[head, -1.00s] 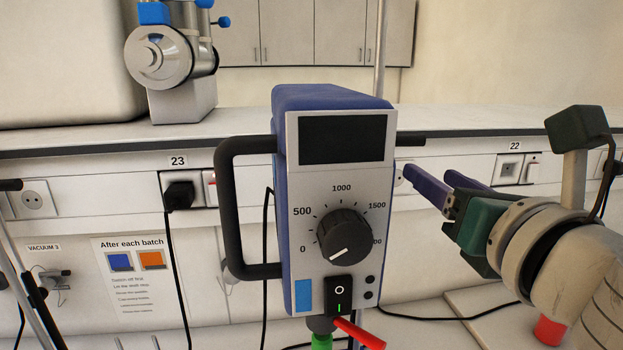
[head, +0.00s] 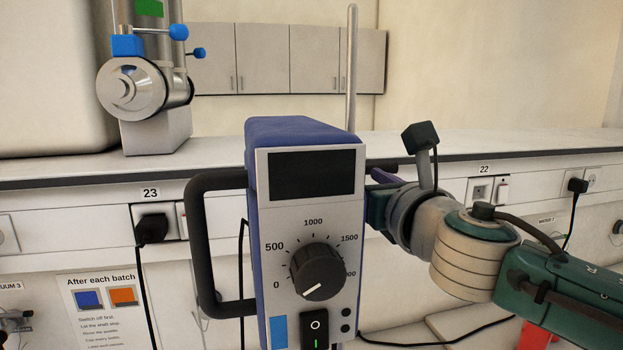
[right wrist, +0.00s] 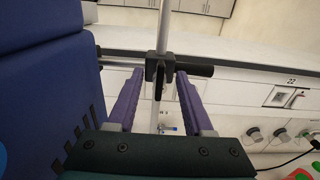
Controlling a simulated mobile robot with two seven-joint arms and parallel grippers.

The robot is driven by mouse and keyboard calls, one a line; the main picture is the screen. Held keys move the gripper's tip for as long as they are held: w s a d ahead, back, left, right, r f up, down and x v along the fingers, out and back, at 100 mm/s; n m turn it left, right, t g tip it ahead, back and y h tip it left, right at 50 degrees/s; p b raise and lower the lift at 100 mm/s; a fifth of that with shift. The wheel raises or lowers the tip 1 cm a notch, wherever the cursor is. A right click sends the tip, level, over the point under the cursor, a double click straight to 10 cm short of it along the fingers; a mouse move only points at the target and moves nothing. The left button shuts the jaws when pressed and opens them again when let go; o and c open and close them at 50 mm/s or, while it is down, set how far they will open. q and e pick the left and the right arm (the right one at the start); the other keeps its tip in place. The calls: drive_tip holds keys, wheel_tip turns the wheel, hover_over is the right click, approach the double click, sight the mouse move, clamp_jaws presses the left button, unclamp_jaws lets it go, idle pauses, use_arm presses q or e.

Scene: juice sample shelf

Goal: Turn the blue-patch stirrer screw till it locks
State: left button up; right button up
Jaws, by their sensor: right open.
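The stirrer (head: 306,220) has a blue housing, grey front, dial and a blue patch (head: 278,330) at its lower left. In the right wrist view its housing (right wrist: 45,95) fills the left side. A black clamp (right wrist: 160,67) joins a horizontal rod to the upright pole. A dark, narrow piece, apparently the screw (right wrist: 158,90), points toward me from the clamp. My right gripper (right wrist: 160,76) is open, its purple fingers on either side of this piece, with visible gaps. In the head view the stirrer partly hides that gripper. My left gripper is out of view.
A black handle (head: 198,250) sticks out left of the stirrer. The upright pole (head: 351,80) rises behind it. A white bench ledge (head: 450,143) with sockets runs behind. A metal device (head: 140,90) stands at the back left. Cables hang from the sockets.

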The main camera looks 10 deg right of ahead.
drive_tip(key=shift+c, duration=0.2)
clamp_jaws()
idle(0.5)
